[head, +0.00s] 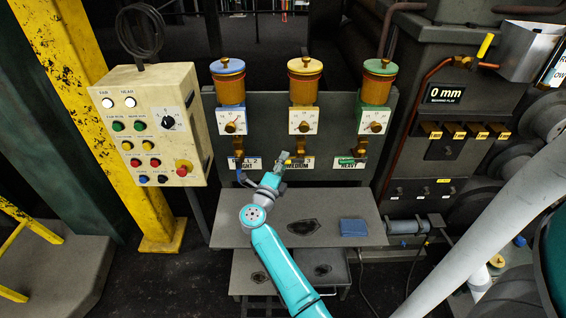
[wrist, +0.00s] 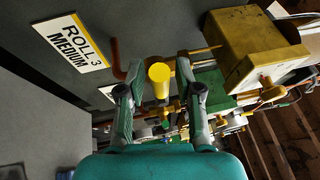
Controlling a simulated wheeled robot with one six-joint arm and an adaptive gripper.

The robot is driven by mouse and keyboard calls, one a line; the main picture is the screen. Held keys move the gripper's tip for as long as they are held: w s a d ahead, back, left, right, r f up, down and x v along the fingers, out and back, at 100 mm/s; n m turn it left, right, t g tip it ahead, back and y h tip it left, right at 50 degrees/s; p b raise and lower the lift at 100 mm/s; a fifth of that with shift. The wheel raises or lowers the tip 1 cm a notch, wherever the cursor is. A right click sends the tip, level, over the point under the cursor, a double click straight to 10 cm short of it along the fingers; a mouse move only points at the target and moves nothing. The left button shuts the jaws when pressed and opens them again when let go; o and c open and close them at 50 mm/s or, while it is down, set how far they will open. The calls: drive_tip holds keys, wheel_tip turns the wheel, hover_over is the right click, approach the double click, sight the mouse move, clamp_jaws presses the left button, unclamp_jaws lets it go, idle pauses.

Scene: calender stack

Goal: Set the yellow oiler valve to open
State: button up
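The yellow-lidded oiler (head: 304,82) stands in the middle of three on a dark panel. Its pipe runs down to a valve above the MEDIUM label (head: 303,163). In the wrist view the yellow valve handle (wrist: 159,82) is seen nearly end-on, between my fingers. My gripper (head: 283,157) is at this valve, left of the pipe, and hides part of it. In the wrist view my gripper (wrist: 157,92) is open, with a finger on each side of the handle and gaps visible. The handle's exact angle cannot be told from the head view.
The blue oiler (head: 228,84) is on the left and the green oiler (head: 377,84) on the right. The green valve handle (head: 347,160) lies sideways. A control box (head: 150,125) stands at left. A shelf (head: 270,233) with a blue cloth (head: 353,228) lies below.

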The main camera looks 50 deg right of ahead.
clamp_jaws()
